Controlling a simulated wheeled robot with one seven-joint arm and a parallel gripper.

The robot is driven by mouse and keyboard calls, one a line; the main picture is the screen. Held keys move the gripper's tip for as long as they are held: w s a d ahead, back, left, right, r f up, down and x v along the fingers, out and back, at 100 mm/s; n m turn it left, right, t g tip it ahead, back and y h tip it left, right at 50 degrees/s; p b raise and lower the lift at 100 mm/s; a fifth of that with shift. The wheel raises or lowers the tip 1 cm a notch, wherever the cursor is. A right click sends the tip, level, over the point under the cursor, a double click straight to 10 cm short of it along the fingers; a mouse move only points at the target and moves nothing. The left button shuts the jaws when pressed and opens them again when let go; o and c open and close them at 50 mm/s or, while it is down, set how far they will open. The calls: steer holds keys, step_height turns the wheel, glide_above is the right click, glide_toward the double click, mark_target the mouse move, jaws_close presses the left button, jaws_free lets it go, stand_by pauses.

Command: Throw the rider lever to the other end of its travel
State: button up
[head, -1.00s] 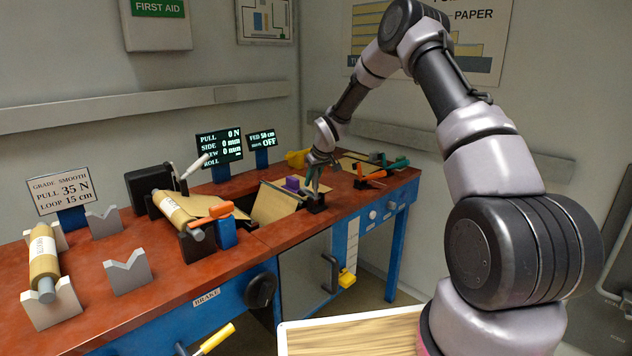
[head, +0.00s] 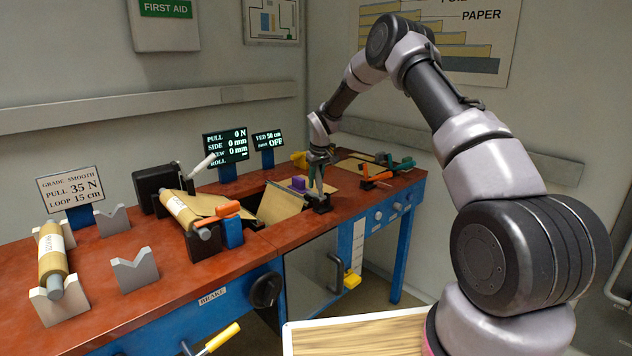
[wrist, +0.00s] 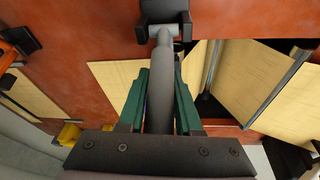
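The lever at my gripper, which I take for the rider lever, is a grey rod (wrist: 166,85) rising from a black bracket (wrist: 165,14) on the bench. In the head view the bracket (head: 318,204) stands near the bench's front edge, right of the paper boards. My gripper (wrist: 161,85) has green fingers, one on each side of the rod, which runs back between them toward the palm. In the head view my gripper (head: 319,160) points down above the bracket. The fingers lie close to the rod; whether they press on it I cannot tell.
Pale boards (head: 282,203) and a purple block (head: 298,184) lie left of the lever. Orange and green clamps (head: 376,177) stand to the right. A wound roll with an orange handle (head: 226,209), displays (head: 225,146) and V-blocks (head: 135,270) are farther left.

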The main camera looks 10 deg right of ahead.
mark_target(319, 179)
steer(key=o, duration=0.3)
steer(key=v, duration=1)
steer(key=shift+r, duration=0.35)
